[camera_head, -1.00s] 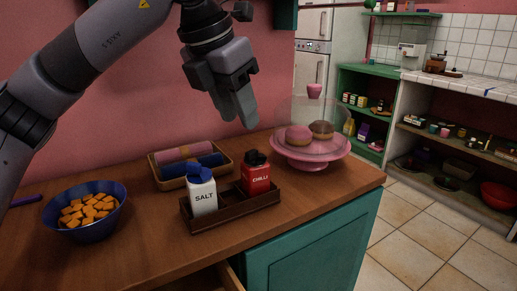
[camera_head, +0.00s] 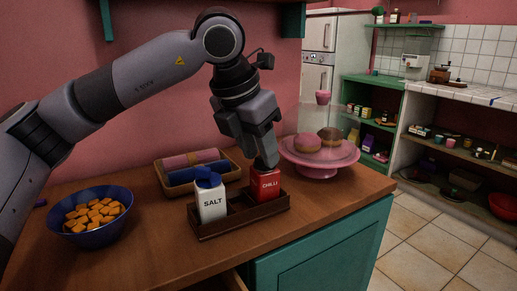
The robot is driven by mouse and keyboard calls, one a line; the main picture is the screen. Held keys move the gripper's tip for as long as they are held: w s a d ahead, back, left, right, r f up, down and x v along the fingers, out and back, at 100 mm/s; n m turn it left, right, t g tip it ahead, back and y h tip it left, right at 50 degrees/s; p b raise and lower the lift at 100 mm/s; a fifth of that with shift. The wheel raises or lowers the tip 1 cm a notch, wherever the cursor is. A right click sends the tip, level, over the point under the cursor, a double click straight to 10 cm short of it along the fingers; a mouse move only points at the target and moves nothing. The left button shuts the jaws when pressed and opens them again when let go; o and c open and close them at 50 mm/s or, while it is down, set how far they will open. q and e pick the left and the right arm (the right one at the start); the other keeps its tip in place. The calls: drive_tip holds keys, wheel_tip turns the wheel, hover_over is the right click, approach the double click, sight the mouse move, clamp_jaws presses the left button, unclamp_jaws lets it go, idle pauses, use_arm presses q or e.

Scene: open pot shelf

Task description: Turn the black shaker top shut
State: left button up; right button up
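The red shaker marked CHILLI (camera_head: 265,184) stands upright in the right part of a dark wooden caddy (camera_head: 243,226). Its black top is mostly hidden behind the fingers of my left gripper (camera_head: 265,158). The gripper points down from above, with its fingertips at the shaker's top. The fingers overlap in this view, so I cannot tell whether they are open or shut on the top. The white shaker marked SALT (camera_head: 211,206), with a blue top (camera_head: 208,178), stands in the left part of the caddy. My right gripper is not in view.
A tray of rolled cloths (camera_head: 197,172) lies behind the caddy. A blue bowl of orange cubes (camera_head: 91,238) stands at left. A pink cake stand with doughnuts (camera_head: 320,172) is close at right. The wooden counter's front is clear.

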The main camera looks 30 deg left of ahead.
use_arm(q)
drive_tip(key=c, duration=0.7)
clamp_jaws()
